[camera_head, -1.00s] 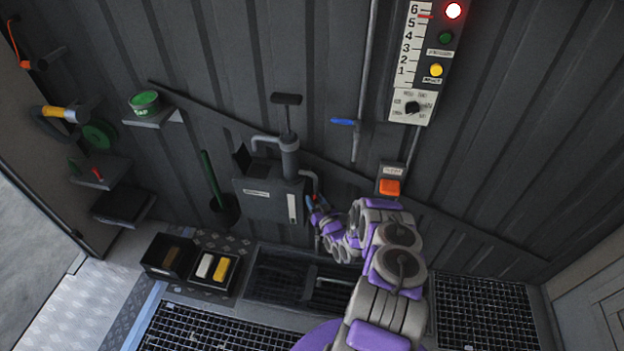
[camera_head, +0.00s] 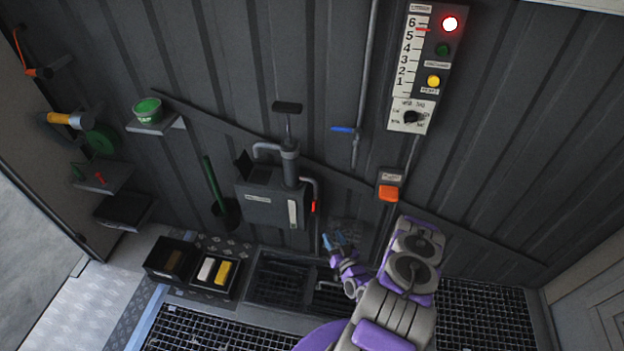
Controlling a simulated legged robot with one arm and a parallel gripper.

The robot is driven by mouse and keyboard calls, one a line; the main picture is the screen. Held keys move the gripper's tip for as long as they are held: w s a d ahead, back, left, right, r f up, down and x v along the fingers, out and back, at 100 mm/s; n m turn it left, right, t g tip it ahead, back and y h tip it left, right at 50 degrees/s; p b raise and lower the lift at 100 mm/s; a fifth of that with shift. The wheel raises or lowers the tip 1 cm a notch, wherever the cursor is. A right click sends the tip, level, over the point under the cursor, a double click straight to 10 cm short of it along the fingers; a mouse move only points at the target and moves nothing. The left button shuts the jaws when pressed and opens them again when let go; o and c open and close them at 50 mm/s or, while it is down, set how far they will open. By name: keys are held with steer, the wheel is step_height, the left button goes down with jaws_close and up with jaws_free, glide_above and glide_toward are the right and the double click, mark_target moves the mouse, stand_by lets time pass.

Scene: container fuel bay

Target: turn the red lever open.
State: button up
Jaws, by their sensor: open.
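The small red lever (camera_head: 313,207) sits on the thin grey pipe at the right side of a grey tank box (camera_head: 268,203). It looks upright, in line with the pipe, though it is too small to read its exact angle. My gripper (camera_head: 338,241) is below and to the right of the lever, its bluish fingertips apart and empty. It is clear of the lever in the picture, with a visible gap. Nothing hides the lever.
A hand pump (camera_head: 289,150) rises from the tank box. A blue-handled valve (camera_head: 343,130) and an orange switch (camera_head: 389,192) are higher on the wall. Bins (camera_head: 190,268) stand at lower left. Floor grates (camera_head: 487,315) lie below.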

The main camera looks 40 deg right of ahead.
steer(key=w+d+r+n+g+y+p, duration=0.1)
steer(key=w+d+r+n+g+y, duration=0.2)
steer(key=w+r+n+g, duration=0.4)
steer(key=a+r+g+p, duration=0.1)
steer(key=a+r+g, duration=0.1)
steer(key=r, duration=0.8)
steer(key=a+r+m+g+h+p, duration=0.1)
steer(key=a+r, duration=0.4)
steer(key=r, duration=0.5)
steer(key=shift+a+r+m+g, duration=0.2)
steer(key=shift+r+m+g, duration=0.15)
steer(key=shift+g, duration=0.55)
steer(key=shift+w, duration=0.1)
